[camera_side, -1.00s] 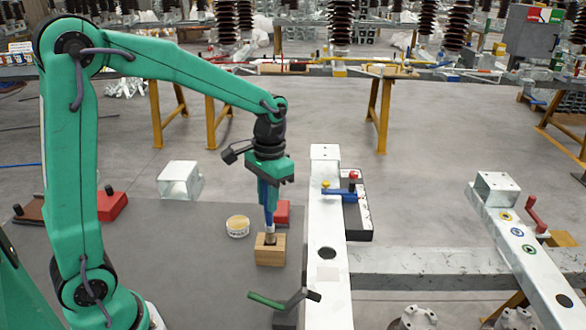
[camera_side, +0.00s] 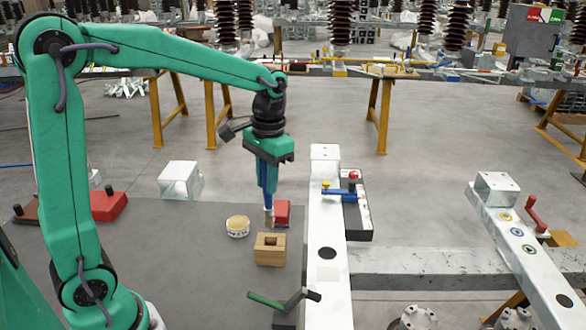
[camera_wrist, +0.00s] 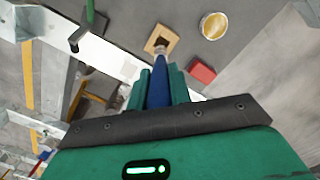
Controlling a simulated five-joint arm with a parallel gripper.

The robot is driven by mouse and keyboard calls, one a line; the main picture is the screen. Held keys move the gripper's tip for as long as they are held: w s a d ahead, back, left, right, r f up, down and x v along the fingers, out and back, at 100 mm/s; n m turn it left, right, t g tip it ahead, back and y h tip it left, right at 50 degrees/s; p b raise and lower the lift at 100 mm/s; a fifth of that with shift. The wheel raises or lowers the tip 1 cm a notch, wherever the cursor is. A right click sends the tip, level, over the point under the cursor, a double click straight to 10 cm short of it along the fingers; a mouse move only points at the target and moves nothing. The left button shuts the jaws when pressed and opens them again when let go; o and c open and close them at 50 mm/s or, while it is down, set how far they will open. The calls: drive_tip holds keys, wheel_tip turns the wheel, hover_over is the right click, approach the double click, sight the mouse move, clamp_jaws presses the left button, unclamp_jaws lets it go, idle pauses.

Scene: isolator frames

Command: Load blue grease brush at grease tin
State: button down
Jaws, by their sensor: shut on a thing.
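My gripper (camera_side: 267,182) is shut on the blue grease brush (camera_side: 270,203), which hangs upright with its bristles down. In the wrist view the blue brush (camera_wrist: 158,85) sits between the green fingers (camera_wrist: 158,88), its tip in front of the wooden block's edge. The wooden block (camera_side: 270,257) with a square hole stands on the grey mat. In the side view the brush tip is above the block. The grease tin (camera_side: 237,231), round and white with pale yellow grease, stands left of the block. It also shows in the wrist view (camera_wrist: 213,26).
A red block (camera_side: 282,210) stands behind the brush. A white beam (camera_side: 325,270) runs along the right of the mat (camera_side: 190,280). A green-handled lever (camera_side: 285,305) is in front of the wooden block. A white box (camera_side: 180,180) stands at the back left.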

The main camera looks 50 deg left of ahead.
drive_tip(key=shift+a, duration=0.1)
drive_tip(key=a, duration=1.3)
drive_tip(key=shift+s+a+f, duration=0.15)
drive_tip(key=shift+s+f, duration=0.1)
drive_tip(key=shift+s, duration=0.1)
drive_tip(key=shift+f, duration=3.65)
drive_tip(key=shift+r, duration=0.1)
wheel_tip(320, 180, up, 7)
idle(1.3)
idle(0.5)
